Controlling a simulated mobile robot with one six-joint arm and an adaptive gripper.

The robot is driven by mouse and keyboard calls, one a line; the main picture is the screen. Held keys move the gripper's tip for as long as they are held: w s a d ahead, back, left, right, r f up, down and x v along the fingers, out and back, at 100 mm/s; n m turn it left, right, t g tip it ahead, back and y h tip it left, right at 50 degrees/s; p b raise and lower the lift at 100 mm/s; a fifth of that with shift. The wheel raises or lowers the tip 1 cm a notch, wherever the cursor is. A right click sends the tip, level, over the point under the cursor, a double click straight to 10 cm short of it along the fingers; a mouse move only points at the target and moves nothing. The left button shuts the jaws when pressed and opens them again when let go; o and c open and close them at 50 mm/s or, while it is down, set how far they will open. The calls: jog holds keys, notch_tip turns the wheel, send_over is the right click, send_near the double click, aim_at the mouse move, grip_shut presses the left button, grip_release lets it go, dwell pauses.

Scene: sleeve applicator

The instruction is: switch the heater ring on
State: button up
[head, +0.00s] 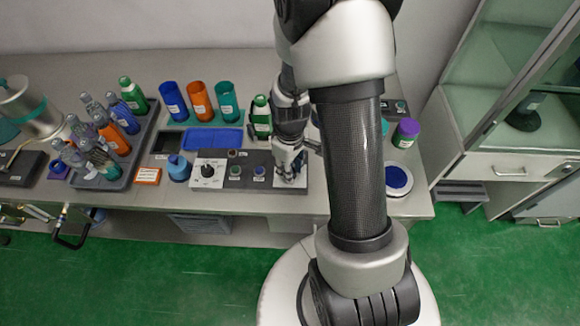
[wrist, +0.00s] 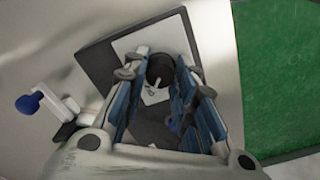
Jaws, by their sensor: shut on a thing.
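My gripper (head: 290,172) points down at the right-hand white panel (head: 283,183) near the table's front edge. In the wrist view, my gripper (wrist: 160,98) has its blue-padded fingers on both sides of a black knob (wrist: 159,68) with a white pointer mark, and is shut on it. The knob stands on a white plate (wrist: 125,45) on a dark base. In the head view the gripper hides this knob. I cannot make out the heater ring for certain.
Left of my gripper are a dark panel with small buttons (head: 235,172) and a white panel with another black knob (head: 208,170). Bottles in a grey rack (head: 115,180) stand further left. A blue round pad (head: 397,180) lies right. A white part with a blue tip (wrist: 28,103) is near the gripper.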

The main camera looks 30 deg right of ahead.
jog(key=m, duration=0.4)
jog(key=shift+p, duration=0.4)
jog(key=m, duration=0.5)
jog(key=m+p, duration=0.1)
jog(key=m, duration=0.3)
jog(key=shift+m, duration=2.1)
jog(key=o, duration=1.1)
jog(key=shift+c, duration=0.2)
jog(key=shift+r, duration=0.15)
